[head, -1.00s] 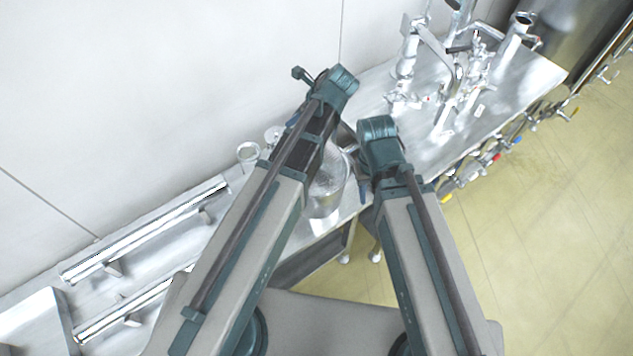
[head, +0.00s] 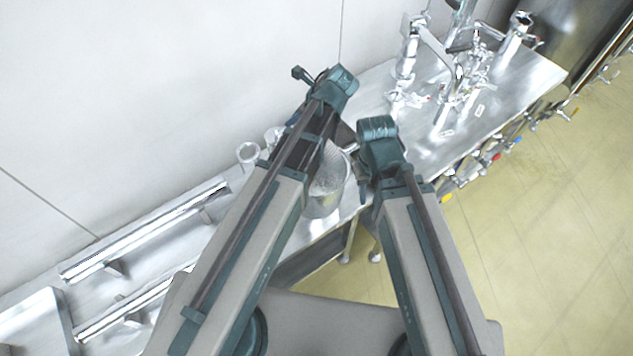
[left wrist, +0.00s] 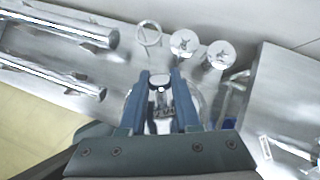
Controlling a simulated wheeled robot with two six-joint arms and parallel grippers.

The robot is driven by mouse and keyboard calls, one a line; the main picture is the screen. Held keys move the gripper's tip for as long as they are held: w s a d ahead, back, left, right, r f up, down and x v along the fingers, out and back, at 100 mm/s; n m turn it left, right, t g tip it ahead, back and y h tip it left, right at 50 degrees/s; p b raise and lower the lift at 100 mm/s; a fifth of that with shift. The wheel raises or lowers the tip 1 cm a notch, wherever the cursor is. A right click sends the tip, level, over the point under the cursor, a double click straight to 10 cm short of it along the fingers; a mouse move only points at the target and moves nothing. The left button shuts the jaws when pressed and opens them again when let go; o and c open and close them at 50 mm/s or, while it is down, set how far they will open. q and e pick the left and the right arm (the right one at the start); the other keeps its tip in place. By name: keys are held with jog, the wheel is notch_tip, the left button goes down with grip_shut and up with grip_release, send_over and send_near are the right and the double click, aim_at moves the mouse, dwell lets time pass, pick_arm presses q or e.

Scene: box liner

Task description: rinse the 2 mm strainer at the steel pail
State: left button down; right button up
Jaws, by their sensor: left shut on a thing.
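The steel pail (head: 322,204) stands on the bench, partly hidden behind my left arm in the head view. A pale mesh, seemingly the 2 mm strainer (head: 330,170), shows tilted at the pail's mouth; I cannot tell how deep it sits. In the left wrist view, my left gripper (left wrist: 160,86) is shut on a shiny metal part between its blue fingers, seemingly the strainer's handle. The curved pail wall (left wrist: 206,104) shows partly behind the right finger. My right gripper (head: 363,188) is beside the pail on its right, mostly hidden by its own wrist; its jaws are unclear.
A steel ring (head: 248,153) and two round-topped metal pieces (left wrist: 184,43) (left wrist: 221,54) stand near the wall. Metal bars (head: 150,232) on supports lie at left. Pipes and valves (head: 455,75) crowd the bench's far right. Bare bench shows before them.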

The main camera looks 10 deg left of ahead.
pick_arm(q)
jog(key=shift+r, duration=0.1)
dwell(0.4)
notch_tip(320, 180, up, 4)
jog(key=p, duration=0.4)
jog(key=shift+f, duration=0.2)
dwell(0.4)
notch_tip(320, 180, down, 10)
jog(key=b, duration=1)
jog(key=shift+r, duration=0.2)
